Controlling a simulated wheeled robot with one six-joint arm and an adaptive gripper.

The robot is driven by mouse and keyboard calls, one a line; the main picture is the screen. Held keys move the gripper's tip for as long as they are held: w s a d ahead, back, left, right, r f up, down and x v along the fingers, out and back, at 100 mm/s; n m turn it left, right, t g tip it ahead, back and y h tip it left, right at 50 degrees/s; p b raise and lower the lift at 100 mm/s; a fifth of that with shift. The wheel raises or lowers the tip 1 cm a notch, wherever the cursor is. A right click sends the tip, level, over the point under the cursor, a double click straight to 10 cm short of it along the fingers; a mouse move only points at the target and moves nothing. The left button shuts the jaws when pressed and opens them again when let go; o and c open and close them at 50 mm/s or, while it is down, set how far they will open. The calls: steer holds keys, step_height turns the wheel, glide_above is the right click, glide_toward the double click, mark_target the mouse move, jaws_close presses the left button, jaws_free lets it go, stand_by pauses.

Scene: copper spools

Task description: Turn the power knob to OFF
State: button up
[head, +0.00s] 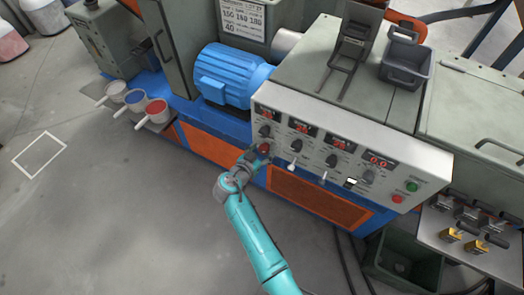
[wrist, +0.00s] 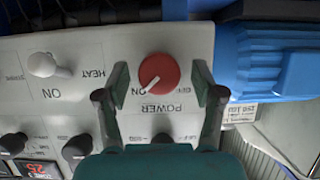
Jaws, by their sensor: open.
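The red power knob (wrist: 159,72) sits on the pale control panel (wrist: 245,42), above the upside-down word POWER in the wrist view. Its white pointer line slants to the lower left, toward the ON label; the other label on the right is partly hidden by a finger. My gripper (wrist: 162,77) is open, with one finger on each side of the knob. Gaps show between the fingers and the knob, so they look apart from it. In the head view the red knob (head: 264,148) shows just beyond my gripper (head: 257,156), at the panel's left end.
A white HEAT switch (wrist: 44,65) and black knobs (wrist: 77,147) are near the power knob. A blue motor (head: 233,76) stands above the panel's left end. Green (head: 412,186) and red (head: 397,199) buttons are at the right. Open floor (head: 110,220) lies to the left.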

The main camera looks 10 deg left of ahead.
steer(key=shift+w+f, duration=0.1)
steer(key=shift+w, duration=0.05)
steer(key=c, duration=1.1)
steer(key=shift+c, duration=0.2)
